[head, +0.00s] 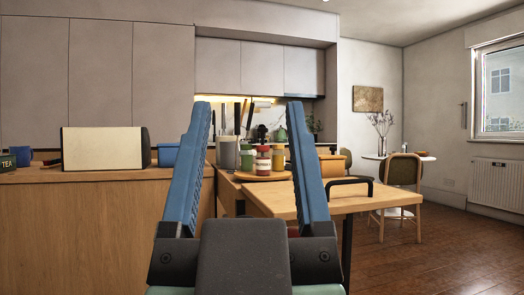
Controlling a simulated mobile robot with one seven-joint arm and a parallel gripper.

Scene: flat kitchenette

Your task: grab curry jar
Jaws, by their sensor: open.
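My gripper (248,106) is in the foreground of the head view. Its two blue fingers are spread wide, with nothing between them. Beyond it, framed between the fingers, a few small jars stand on a round wooden board (244,176). The front one is a red-capped jar (263,161) with a pale label that I cannot read for sure. A yellow-green jar (247,159) stands to its left and a yellowish jar (278,159) to its right. I cannot tell from the labels which is the curry jar. The gripper is apart from all of them.
A grey canister (228,153) stands behind the jars. A cream box (103,148) and a dark TEA tin (8,162) are on the counter (90,212) at left. A wooden table (371,203) with a black handle-like bar (349,182) extends right.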

